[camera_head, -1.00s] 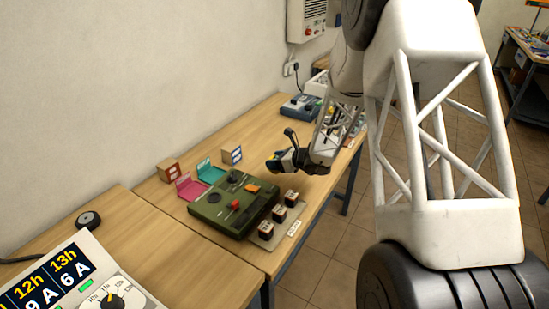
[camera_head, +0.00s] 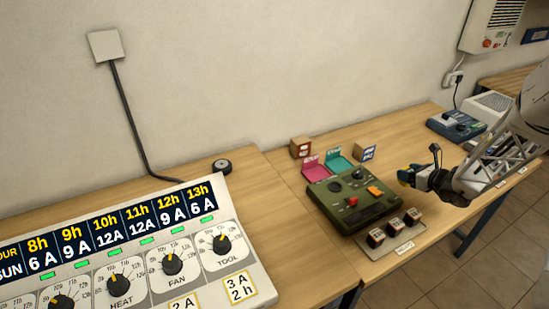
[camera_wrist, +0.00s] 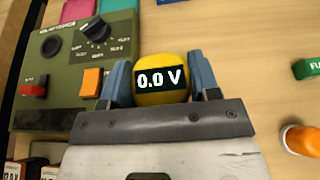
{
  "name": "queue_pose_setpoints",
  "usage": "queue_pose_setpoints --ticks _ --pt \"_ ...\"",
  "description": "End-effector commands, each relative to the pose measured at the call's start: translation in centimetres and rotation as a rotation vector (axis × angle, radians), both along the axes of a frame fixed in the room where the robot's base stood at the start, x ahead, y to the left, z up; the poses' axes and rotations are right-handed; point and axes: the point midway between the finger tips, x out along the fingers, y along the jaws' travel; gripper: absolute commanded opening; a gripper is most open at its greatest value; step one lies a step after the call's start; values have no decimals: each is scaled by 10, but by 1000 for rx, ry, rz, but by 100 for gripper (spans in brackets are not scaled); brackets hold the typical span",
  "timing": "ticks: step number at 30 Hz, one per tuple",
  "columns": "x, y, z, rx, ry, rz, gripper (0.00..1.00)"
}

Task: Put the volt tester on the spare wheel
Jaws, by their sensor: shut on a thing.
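The volt tester is a yellow rounded thing with a dark display reading "0.0 V" (camera_wrist: 160,92). My gripper (camera_wrist: 162,82) is shut on it, with a blue-grey finger on each side. In the head view my gripper (camera_head: 411,176) is to the right of the green panel box, with a bit of the yellow volt tester (camera_head: 403,178) showing at its tip. A small black wheel with a pale hub (camera_head: 222,166), which looks like the spare wheel, lies on the left table near the wall. Nothing is seen on top of it.
The green panel box (camera_head: 353,203), also in the wrist view (camera_wrist: 62,80), stands between my gripper and the wheel. Pink (camera_head: 316,167) and teal (camera_head: 340,160) trays and small boxes are behind it. A large dial panel (camera_head: 130,255) fills the left foreground. Wood around the wheel is bare.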

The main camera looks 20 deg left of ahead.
Motion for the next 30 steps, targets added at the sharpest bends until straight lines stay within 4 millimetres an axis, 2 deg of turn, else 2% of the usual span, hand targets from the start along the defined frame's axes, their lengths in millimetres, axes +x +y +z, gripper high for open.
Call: queue_pose_setpoints --ticks 5,11,14,21,30 --pt "0 0 7 -1 -2 0 28" --pt "0 0 32 -1 -4 1 28" --pt "0 0 55 -1 -6 0 28" --pt "0 0 125 -2 -7 0 28" --pt "0 0 198 -1 -5 1 28"
